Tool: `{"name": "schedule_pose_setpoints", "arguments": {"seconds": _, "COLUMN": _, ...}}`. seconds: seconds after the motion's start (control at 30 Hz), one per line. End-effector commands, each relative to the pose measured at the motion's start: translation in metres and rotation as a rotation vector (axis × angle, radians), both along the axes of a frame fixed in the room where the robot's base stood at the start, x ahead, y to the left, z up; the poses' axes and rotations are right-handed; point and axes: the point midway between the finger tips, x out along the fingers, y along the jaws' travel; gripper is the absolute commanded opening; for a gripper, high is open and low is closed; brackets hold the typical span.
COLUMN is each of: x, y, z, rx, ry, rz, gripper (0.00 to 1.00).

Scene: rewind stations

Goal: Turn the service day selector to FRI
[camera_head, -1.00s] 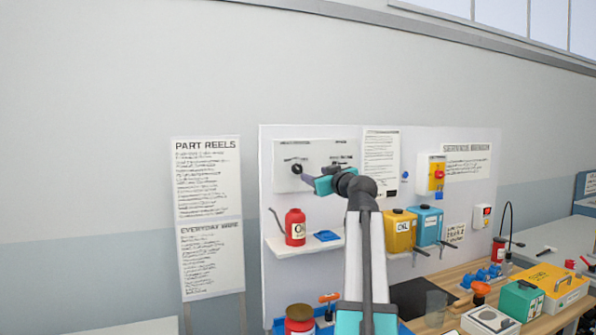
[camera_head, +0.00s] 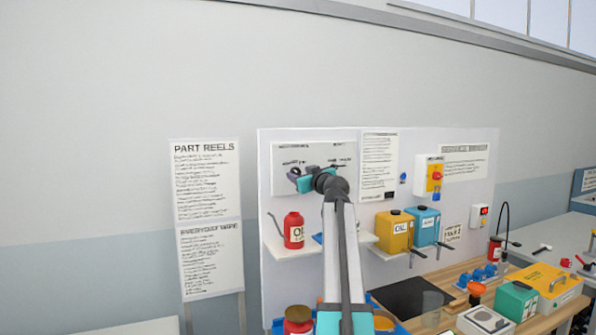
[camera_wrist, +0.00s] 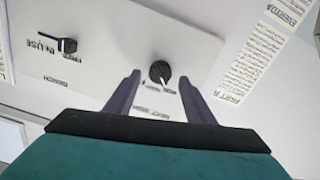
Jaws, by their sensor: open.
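A white panel (camera_head: 315,150) on the wall board bears two black knobs. The round knob with a white pointer (camera_wrist: 159,71) is in the middle of the wrist view; small labels around it are too blurred to read, so I cannot confirm FRI or which knob is the day selector. A second, lever-like knob (camera_wrist: 66,45) has labels including IN USE. My gripper (camera_wrist: 160,95) is open and empty, with its purple fingers either side of the round knob in the picture, apparently apart from it. In the head view my gripper (camera_head: 292,176) covers most of that knob.
A shelf below holds a red oil can (camera_head: 293,231). A paper sheet (camera_head: 378,165) is beside the panel. The workbench is crowded. The wall above is clear.

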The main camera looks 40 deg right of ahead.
Motion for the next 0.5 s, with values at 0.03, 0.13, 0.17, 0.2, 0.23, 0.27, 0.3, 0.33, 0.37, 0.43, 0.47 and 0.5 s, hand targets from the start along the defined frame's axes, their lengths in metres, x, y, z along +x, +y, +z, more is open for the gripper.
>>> {"name": "schedule_pose_setpoints", "arguments": {"seconds": 0.03, "x": 0.006, "y": -0.003, "z": 0.002, "rx": 0.001, "ry": 0.001, "rz": 0.001, "gripper": 0.49}}
{"name": "schedule_pose_setpoints", "arguments": {"seconds": 0.13, "x": 0.013, "y": -0.006, "z": 0.001, "rx": 0.000, "ry": 0.000, "rz": 0.000, "gripper": 0.49}}
{"name": "schedule_pose_setpoints", "arguments": {"seconds": 0.17, "x": 0.015, "y": -0.007, "z": 0.001, "rx": 0.000, "ry": 0.000, "rz": -0.001, "gripper": 0.49}}
{"name": "schedule_pose_setpoints", "arguments": {"seconds": 0.2, "x": 0.017, "y": -0.007, "z": 0.001, "rx": 0.000, "ry": 0.000, "rz": -0.001, "gripper": 0.49}}
{"name": "schedule_pose_setpoints", "arguments": {"seconds": 0.23, "x": 0.018, "y": -0.008, "z": 0.001, "rx": 0.000, "ry": 0.000, "rz": -0.001, "gripper": 0.49}}
{"name": "schedule_pose_setpoints", "arguments": {"seconds": 0.27, "x": 0.019, "y": -0.008, "z": 0.001, "rx": 0.000, "ry": 0.000, "rz": 0.000, "gripper": 0.49}}
{"name": "schedule_pose_setpoints", "arguments": {"seconds": 0.3, "x": 0.019, "y": -0.008, "z": 0.001, "rx": 0.000, "ry": 0.000, "rz": 0.000, "gripper": 0.49}}
{"name": "schedule_pose_setpoints", "arguments": {"seconds": 0.33, "x": 0.020, "y": -0.008, "z": 0.000, "rx": 0.000, "ry": 0.000, "rz": 0.000, "gripper": 0.49}}
{"name": "schedule_pose_setpoints", "arguments": {"seconds": 0.37, "x": 0.020, "y": -0.008, "z": 0.000, "rx": 0.000, "ry": 0.000, "rz": 0.000, "gripper": 0.49}}
{"name": "schedule_pose_setpoints", "arguments": {"seconds": 0.43, "x": 0.020, "y": -0.008, "z": 0.000, "rx": 0.000, "ry": 0.000, "rz": 0.000, "gripper": 0.49}}
{"name": "schedule_pose_setpoints", "arguments": {"seconds": 0.47, "x": 0.020, "y": -0.008, "z": 0.000, "rx": 0.000, "ry": 0.000, "rz": 0.000, "gripper": 0.49}}
{"name": "schedule_pose_setpoints", "arguments": {"seconds": 0.5, "x": 0.020, "y": -0.008, "z": 0.000, "rx": 0.000, "ry": 0.000, "rz": 0.000, "gripper": 0.49}}
